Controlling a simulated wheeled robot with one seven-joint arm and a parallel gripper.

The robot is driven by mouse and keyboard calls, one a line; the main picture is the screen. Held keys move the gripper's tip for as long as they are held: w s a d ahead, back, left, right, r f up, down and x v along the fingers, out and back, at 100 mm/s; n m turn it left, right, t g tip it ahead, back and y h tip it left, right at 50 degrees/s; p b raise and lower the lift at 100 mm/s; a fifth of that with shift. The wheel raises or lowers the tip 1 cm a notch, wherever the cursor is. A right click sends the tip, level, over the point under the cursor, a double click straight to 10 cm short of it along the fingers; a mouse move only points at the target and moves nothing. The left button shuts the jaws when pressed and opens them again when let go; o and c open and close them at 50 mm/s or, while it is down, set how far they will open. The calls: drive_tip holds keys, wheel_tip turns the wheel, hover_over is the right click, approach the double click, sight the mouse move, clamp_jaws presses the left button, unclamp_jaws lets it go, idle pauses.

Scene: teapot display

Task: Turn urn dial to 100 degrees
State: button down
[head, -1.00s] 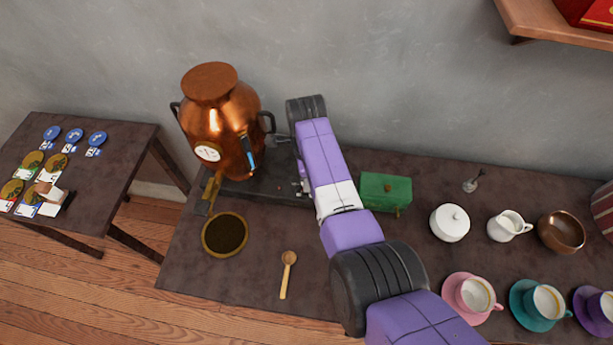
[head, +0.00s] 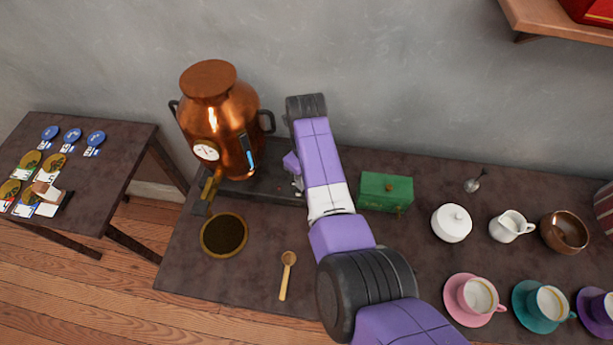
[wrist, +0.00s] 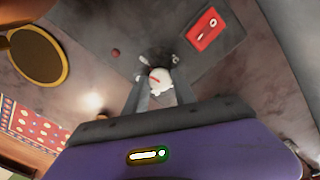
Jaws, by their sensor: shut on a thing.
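The copper urn (head: 215,115) stands upright at the back left of the table, with a round white gauge (head: 206,151) on its front. In the wrist view, a small white dial (wrist: 160,80) with a red mark sits between the fingertips of my gripper (wrist: 160,90). The gripper is shut on this dial, one finger on each side. In the head view my arm hides the gripper and the dial, to the right of the urn. I cannot read the dial's angle.
A red plate (wrist: 205,28) with a white switch-like part lies near the dial. A green box (head: 386,192) stands right of my arm. The round dark-filled dish (head: 224,235) and wooden spoon (head: 287,275) lie in front. Cups and white pots stand at the right.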

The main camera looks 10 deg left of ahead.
drive_tip(key=shift+m, duration=1)
drive_tip(key=shift+r, duration=0.1)
drive_tip(key=c, duration=1)
unclamp_jaws()
drive_tip(key=shift+c, duration=0.2)
wheel_tip(320, 180, up, 8)
drive_tip(key=shift+f+b, duration=0.15)
drive_tip(key=shift+b, duration=0.2)
